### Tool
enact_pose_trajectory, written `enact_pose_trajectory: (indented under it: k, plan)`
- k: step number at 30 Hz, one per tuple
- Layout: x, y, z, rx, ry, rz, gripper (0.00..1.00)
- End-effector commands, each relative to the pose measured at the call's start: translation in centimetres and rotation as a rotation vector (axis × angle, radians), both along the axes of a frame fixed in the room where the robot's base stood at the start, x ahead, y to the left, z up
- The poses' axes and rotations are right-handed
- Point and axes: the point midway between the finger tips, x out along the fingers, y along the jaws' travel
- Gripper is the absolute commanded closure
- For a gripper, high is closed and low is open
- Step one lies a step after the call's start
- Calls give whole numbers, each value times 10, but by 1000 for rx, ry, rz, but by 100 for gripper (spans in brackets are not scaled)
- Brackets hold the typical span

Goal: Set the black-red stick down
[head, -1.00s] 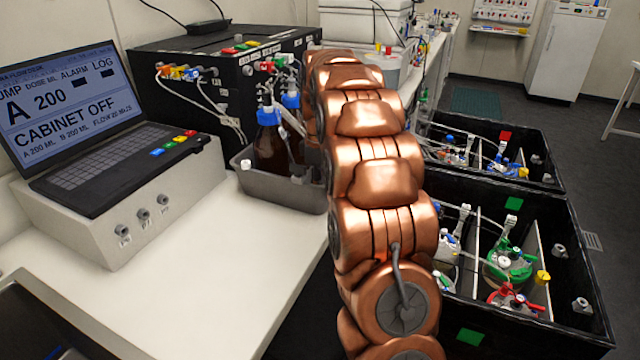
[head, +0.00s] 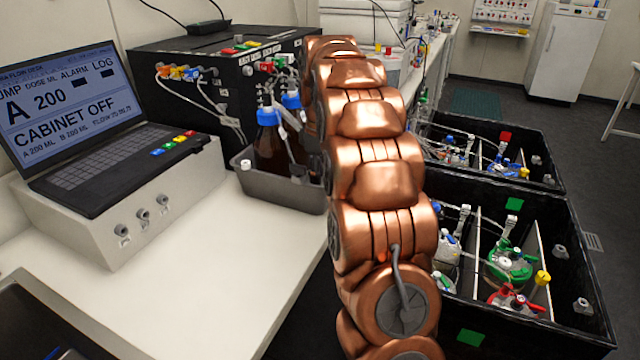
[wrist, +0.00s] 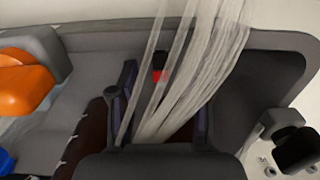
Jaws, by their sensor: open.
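A small black-and-red piece (wrist: 159,69), which looks like the stick, shows in the wrist view among pale strands of tubing, partly covered by them. My gripper (wrist: 162,100) is open, with its dark fingers on either side of the tubing. Whether the stick touches a finger or the surface below is unclear. A grey tray (head: 285,188) on the white bench stands left of my copper arm in the head view; a grey tray-like surface (wrist: 255,45) also fills much of the wrist view. In the head view my arm hides the gripper, and I cannot see the stick there.
Brown bottles with blue caps (head: 268,142) stand in the tray. A black pump box (head: 215,75) is behind it, and a laptop (head: 95,120) is at left. Black crates (head: 590,290) with tubed vessels stand at right. The white bench front (head: 190,270) is clear.

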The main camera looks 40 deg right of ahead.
Motion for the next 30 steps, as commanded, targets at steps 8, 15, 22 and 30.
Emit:
enact_pose_trajectory:
  k: [8,15,22,30]
  plan:
    - [1,-1,32,-1,-1,0,52]
    - [0,0,56,1,2,0,52]
    - [0,0,79,2,2,0,52]
    - [0,0,92,0,-1,0,52]
